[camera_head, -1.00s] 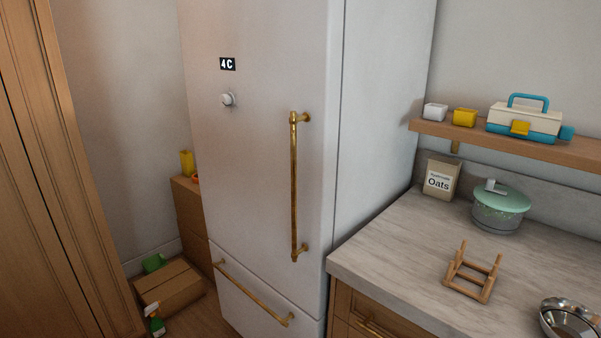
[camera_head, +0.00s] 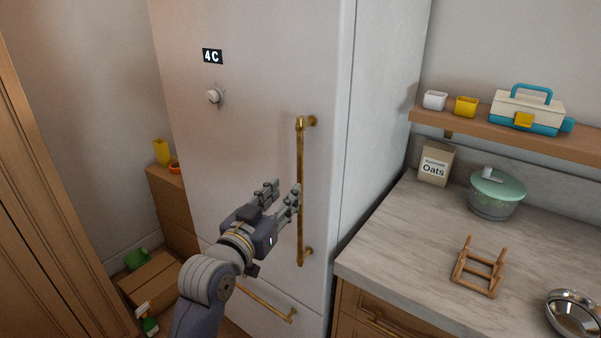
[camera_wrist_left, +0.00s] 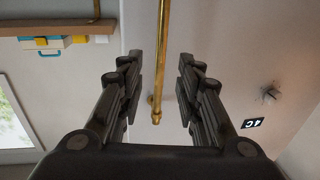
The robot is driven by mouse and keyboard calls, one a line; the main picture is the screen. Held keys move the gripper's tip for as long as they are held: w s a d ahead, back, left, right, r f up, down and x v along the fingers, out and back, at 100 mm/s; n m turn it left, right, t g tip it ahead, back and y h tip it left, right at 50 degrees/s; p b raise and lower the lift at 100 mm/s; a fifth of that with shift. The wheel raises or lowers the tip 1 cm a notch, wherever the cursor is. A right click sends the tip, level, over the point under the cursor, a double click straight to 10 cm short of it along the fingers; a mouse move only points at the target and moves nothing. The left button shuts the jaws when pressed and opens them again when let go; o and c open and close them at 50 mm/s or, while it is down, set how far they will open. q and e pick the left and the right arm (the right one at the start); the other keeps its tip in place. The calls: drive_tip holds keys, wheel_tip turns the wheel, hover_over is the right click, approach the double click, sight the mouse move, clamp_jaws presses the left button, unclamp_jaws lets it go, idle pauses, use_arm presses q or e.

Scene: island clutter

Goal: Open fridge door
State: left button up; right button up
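The white fridge (camera_head: 255,130) stands in the middle of the head view, and its upper door is shut. A long vertical brass handle (camera_head: 301,150) is mounted near the door's right edge. My left gripper (camera_head: 284,188) is open, in front of the door at the lower half of this handle. In the left wrist view the brass handle (camera_wrist_left: 161,60) shows between the two spread fingers of my left gripper (camera_wrist_left: 160,75). The fingers are apart from the bar on both sides. My right gripper is not in view.
A lower drawer with a brass handle (camera_head: 262,300) sits below the door. To the right is a marble counter (camera_head: 400,235) with an oats bag (camera_head: 435,164), a green pot (camera_head: 496,195) and a wooden rack (camera_head: 479,266). A cardboard box (camera_head: 152,280) lies on the floor at left.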

sight(298, 178)
use_arm(q)
drive_tip(key=p+x, duration=0.2)
drive_tip(key=x, duration=0.6)
drive_tip(key=shift+w+d+f, duration=0.1)
drive_tip(key=shift+w, duration=0.45)
drive_tip(key=shift+w+d, duration=0.1)
drive_tip(key=shift+w, duration=0.05)
clamp_jaws()
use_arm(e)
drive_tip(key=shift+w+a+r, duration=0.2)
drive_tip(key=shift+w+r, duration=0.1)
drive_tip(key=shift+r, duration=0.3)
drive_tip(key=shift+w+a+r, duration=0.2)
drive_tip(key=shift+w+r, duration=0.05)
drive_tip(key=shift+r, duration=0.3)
